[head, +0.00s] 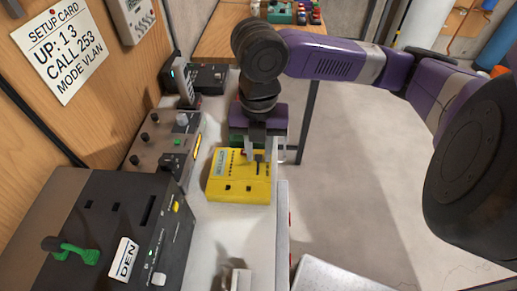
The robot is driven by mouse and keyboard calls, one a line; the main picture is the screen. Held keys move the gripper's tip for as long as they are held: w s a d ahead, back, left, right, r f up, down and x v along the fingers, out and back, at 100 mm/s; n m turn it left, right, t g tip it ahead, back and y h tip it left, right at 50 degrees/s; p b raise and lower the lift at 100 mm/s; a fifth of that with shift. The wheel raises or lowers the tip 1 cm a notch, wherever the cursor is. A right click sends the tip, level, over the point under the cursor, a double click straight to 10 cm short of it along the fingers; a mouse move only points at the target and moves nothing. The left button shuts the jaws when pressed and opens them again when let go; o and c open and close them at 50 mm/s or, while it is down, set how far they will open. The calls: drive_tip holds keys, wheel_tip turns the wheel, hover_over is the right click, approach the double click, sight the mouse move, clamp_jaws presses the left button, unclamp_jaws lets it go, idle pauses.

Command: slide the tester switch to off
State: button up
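The yellow tester (240,188) lies on the light bench top in the middle of the head view. It has a small grey-green display at its upper left, dark marks on its face and two dark spots near its front edge. My gripper (254,155) points down at the far part of the tester's face, by the dark slot area where a switch may be. The fingers look close together, but their gap is too small to make out. The switch and its position are hidden or too small to tell.
A setup card (62,48) hangs on the wooden wall. A metal bracket (236,280) is at the front.

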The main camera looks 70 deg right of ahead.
clamp_jaws()
idle(1.4)
